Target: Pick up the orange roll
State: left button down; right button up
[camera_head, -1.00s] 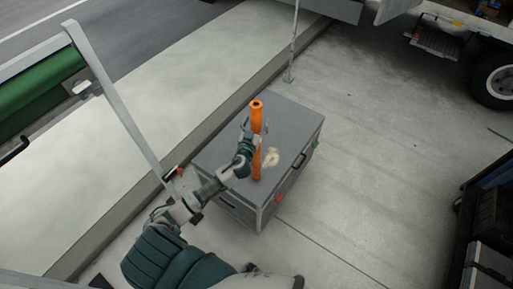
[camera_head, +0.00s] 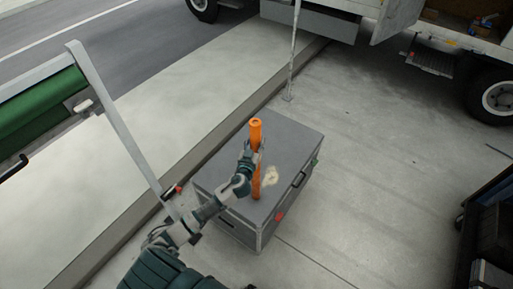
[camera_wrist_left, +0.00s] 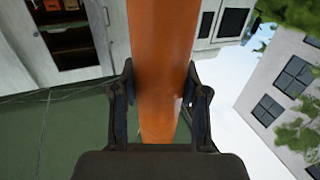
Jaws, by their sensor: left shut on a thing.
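The orange roll (camera_head: 256,135) stands upright above the top of a grey case (camera_head: 290,143) in the head view. My left gripper (camera_head: 253,157) is shut around the roll at about its middle. In the left wrist view the roll (camera_wrist_left: 160,60) runs between the two fingers of my left gripper (camera_wrist_left: 160,105), with a finger on each side. I cannot tell whether the roll's lower end touches the case. My right gripper is not in view.
A small pale coil (camera_head: 271,175) lies on the case beside the roll. A thin pole (camera_head: 293,60) stands behind the case. A truck (camera_head: 450,45) is at the upper right, a dark cart (camera_head: 487,215) at the right edge. A green-and-grey frame (camera_head: 110,100) is at left. Pavement right of the case is clear.

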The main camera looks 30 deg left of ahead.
aim_at(253, 140)
pick_arm(q)
jog(key=shift+a+r, duration=0.1)
jog(key=shift+r, duration=0.8)
jog(key=shift+d+r, duration=0.3)
jog(key=shift+r, duration=0.35)
jog(key=shift+s+a+r, duration=0.1)
jog(key=shift+s, duration=0.7)
jog(key=s+a+r+b, duration=0.1)
jog(key=s+a+b, duration=0.1)
jog(key=s, duration=1.2)
jog(key=shift+a+r+b, duration=0.25)
jog(key=shift+a+b, duration=0.1)
jog(key=shift+a, duration=0.55)
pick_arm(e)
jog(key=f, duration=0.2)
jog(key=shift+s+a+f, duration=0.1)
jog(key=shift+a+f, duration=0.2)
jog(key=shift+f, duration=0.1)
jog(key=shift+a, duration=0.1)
